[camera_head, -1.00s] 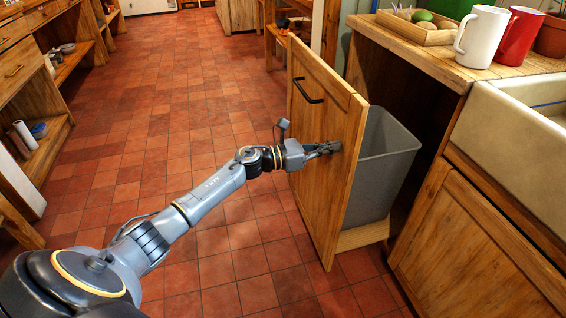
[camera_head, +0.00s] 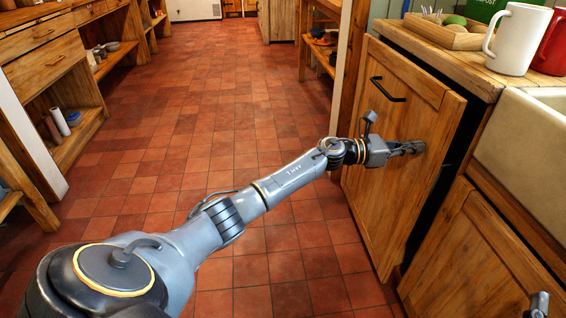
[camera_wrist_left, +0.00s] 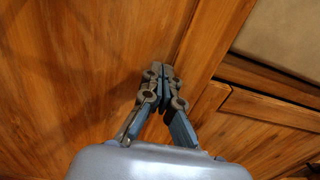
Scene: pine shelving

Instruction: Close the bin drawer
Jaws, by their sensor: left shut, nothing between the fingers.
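The bin drawer's wooden front (camera_head: 395,190) has a dark bar handle (camera_head: 388,90) near its top. It stands slightly out from the cabinet, with a narrow dark gap along its right edge. The grey bin behind it is hidden. My left gripper (camera_head: 416,147) is shut and empty, its fingertips at the right part of the front, below and right of the handle. In the left wrist view the closed fingertips (camera_wrist_left: 163,72) are against or very near the wooden panel (camera_wrist_left: 80,70); contact is hard to tell.
The counter above holds a white mug (camera_head: 516,40), a red mug (camera_head: 554,48) and a wooden tray (camera_head: 450,35). A pale sink (camera_head: 530,150) and a cabinet door (camera_head: 470,260) are at right. The tiled floor (camera_head: 220,130) to the left is clear.

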